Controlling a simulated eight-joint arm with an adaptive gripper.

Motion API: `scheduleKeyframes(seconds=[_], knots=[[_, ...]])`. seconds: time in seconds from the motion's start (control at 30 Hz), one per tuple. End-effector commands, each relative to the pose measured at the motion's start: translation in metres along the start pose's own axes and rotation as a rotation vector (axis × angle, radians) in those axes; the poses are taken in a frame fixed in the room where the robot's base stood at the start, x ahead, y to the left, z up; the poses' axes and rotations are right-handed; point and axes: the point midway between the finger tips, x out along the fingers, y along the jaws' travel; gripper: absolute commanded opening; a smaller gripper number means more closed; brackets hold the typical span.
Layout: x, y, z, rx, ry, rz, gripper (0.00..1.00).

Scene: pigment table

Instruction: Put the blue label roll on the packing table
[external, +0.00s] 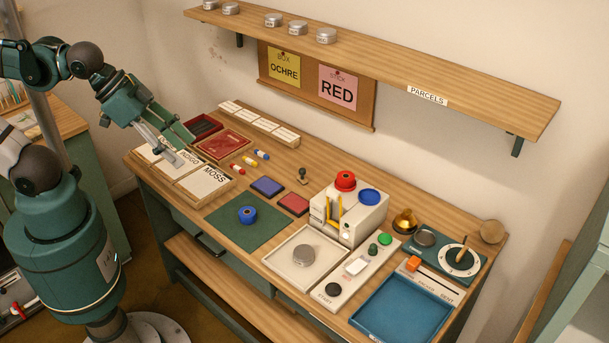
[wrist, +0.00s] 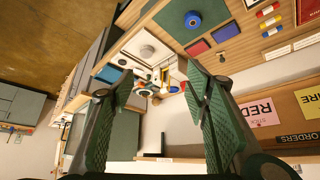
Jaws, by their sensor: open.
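A blue roll (external: 247,214) with a dark centre lies on a dark green mat (external: 236,229) at the front middle of the wooden workbench (external: 332,184). It also shows at the top of the wrist view (wrist: 193,19). My gripper (external: 180,147) is open and empty, over the left end of the workbench, apart from the roll. Its two fingers (wrist: 160,84) frame the lower half of the wrist view. A second wooden-topped table (external: 62,124) stands at the left, partly behind my arm. No surface in view is readable as the packing table.
A white dispenser (external: 345,225) carries a red roll (external: 345,180) and a blue disc (external: 369,197). Card boxes marked INDIGO and MOSS (external: 204,182) lie below my gripper. A blue tray (external: 402,310) is at the front right. A shelf (external: 450,80) overhangs the workbench.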

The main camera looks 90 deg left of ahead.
Motion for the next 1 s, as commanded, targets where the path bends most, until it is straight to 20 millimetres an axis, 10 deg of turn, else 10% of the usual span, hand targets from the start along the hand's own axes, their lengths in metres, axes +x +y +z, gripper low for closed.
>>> scheduleKeyframes(seconds=[1.0], knots=[[0.008,-0.0038,-0.0039,0.064,-0.021,-0.004,0.5]])
